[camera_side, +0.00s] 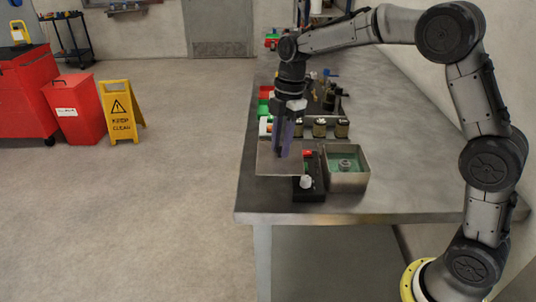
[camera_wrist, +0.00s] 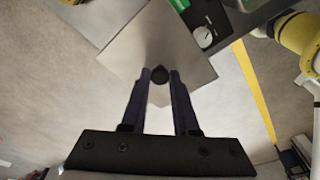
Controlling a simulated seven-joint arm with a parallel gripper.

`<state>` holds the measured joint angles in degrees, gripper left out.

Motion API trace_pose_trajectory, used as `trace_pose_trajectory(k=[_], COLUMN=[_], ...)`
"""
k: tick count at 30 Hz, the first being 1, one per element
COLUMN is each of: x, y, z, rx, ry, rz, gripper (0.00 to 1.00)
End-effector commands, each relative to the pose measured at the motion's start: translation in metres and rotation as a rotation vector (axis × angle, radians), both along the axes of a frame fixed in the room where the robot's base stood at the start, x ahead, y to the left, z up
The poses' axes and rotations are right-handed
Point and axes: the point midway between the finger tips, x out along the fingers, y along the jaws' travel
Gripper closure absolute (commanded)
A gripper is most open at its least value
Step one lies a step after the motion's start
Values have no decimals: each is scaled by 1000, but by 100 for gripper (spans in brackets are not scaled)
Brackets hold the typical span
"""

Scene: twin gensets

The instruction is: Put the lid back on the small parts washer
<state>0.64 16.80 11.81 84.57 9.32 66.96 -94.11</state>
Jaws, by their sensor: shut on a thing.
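The lid (camera_side: 270,163) is a flat square metal plate. In the wrist view the lid (camera_wrist: 150,35) has a round dark knob (camera_wrist: 160,75) between the fingertips. My gripper (camera_side: 283,152) points down and is shut on this knob; its two fingers also show in the wrist view (camera_wrist: 159,77). The small parts washer (camera_side: 359,182) is an open square metal box on the bench, with greenish liquid and a grey metal part inside. The lid is to the left of the washer and apart from it, near the bench's left edge. Its exact height is hard to tell.
A black control box (camera_side: 310,190) with a red button and a pale knob stands between lid and washer. Several small jars (camera_side: 320,129) and coloured bins (camera_side: 265,94) stand behind on the bench (camera_side: 400,150). The bench's front right is clear.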

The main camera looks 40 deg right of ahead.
Motion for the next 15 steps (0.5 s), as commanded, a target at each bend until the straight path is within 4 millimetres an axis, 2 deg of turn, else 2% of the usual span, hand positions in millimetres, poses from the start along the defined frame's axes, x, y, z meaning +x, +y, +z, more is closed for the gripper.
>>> trace_pose_trajectory(k=[1, 6, 9, 15], x=[-14, -47, -63, -81], y=[-1, -3, -4, -5], z=[5, 19, 26, 33], rx=[0, 0, 0, 0], ry=[1, 1, 1, 1], rz=[-1, -1, -1, 2], gripper=[100, 100, 100, 100])
